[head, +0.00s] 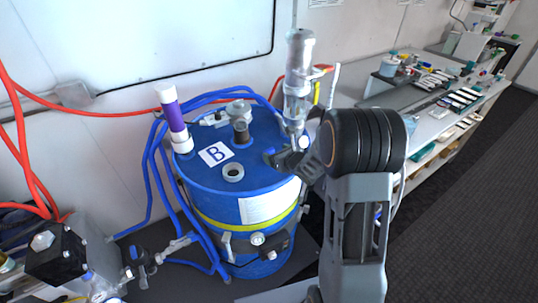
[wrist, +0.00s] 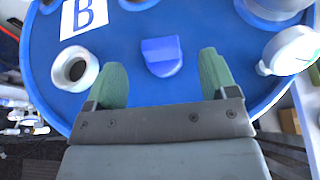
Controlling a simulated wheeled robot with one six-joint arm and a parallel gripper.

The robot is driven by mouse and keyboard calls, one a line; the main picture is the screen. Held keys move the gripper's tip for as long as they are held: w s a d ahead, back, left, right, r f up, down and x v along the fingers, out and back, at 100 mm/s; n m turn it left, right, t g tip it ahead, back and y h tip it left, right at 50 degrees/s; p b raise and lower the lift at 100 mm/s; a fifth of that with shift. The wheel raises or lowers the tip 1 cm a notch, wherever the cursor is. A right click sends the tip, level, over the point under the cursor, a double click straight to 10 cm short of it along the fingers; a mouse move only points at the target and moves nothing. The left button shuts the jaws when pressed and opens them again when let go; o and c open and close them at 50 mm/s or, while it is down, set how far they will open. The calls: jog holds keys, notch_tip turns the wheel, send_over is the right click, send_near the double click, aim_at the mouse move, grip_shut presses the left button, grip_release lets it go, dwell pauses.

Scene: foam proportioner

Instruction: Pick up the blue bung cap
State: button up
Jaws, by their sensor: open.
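The blue bung cap (wrist: 162,56) lies on the blue top of the drum (head: 205,180) in the wrist view. It is a small wedge-like piece with a flat raised face. My gripper (wrist: 160,60) is open, with one green finger on each side of the cap and a clear gap on both sides. It holds nothing. The height of the fingertips above the lid is hard to tell. In the head view my gripper (head: 285,158) is over the right part of the drum top, and I cannot make out the cap there.
A white-ringed open bung hole (head: 233,172) and a "B" label (head: 215,153) are on the lid. A purple and white tube (head: 174,118) stands at the left rim, a clear cylinder fitting (head: 298,85) at the right. Blue hoses loop behind. A cluttered bench (head: 440,120) is at right.

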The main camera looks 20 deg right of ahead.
aim_at(269, 150)
jog(key=shift+p+x, duration=1.4)
jog(key=shift+x, duration=1.8)
jog(key=shift+s+a, duration=0.1)
jog(key=shift+c, duration=0.4)
jog(key=c, duration=0.9)
